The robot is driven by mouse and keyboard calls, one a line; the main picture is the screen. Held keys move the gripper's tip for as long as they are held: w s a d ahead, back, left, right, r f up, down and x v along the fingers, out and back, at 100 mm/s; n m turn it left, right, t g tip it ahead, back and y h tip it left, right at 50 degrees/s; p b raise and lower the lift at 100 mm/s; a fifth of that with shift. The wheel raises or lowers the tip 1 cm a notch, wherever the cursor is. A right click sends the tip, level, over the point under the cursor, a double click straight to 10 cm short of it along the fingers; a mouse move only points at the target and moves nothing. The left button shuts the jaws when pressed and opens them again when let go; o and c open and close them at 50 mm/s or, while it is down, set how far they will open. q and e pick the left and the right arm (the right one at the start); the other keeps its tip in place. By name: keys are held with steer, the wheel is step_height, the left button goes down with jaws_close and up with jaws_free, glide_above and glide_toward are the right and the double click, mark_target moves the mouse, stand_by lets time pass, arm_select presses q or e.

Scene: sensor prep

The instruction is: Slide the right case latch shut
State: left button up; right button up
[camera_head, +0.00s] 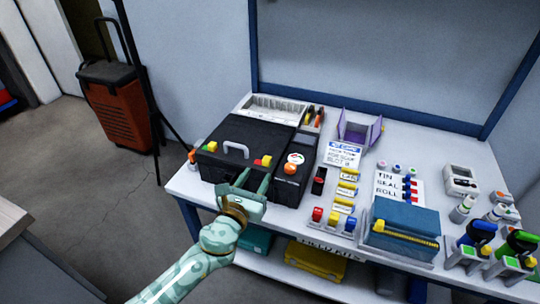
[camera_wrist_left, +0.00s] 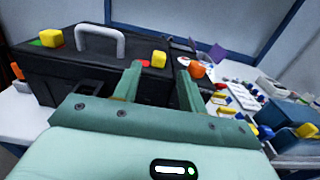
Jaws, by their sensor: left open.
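The black case (camera_head: 235,135) stands closed on the table, with a grey handle (camera_head: 236,149) on its lid. The right case latch, a yellow block (camera_wrist_left: 158,59), sits near the lid's front right edge; a red mark shows beside it. The left latch, another yellow block (camera_wrist_left: 52,37), has a green mark beside it. My left gripper (camera_head: 256,180), pale green, is open and empty at the case's front right corner. In the left wrist view the right latch appears between its fingertips, apart from them as far as I can tell. My right gripper is not in view.
A narrow black unit (camera_head: 291,172) with a round orange-marked top stands right of the case. Yellow labelled blocks, a blue box (camera_head: 404,225) and bottles fill the table's right side. A shelf below holds a yellow case (camera_head: 316,259). A red suitcase (camera_head: 118,110) stands on the floor.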

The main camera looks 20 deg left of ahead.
mark_target(265, 163)
arm_select(q)
steer(key=w, duration=0.3)
steer(key=w+b, duration=0.1)
steer(key=w, duration=0.2)
steer(key=w+b, duration=0.1)
steer(key=w, duration=0.2)
steer(key=shift+d+f, duration=0.15)
steer(key=shift+f, duration=0.1)
steer(key=shift+w+r+b, duration=0.1)
steer(key=shift+w+b, duration=0.25)
steer(key=shift+w, duration=0.2)
steer(key=shift+r, duration=0.1)
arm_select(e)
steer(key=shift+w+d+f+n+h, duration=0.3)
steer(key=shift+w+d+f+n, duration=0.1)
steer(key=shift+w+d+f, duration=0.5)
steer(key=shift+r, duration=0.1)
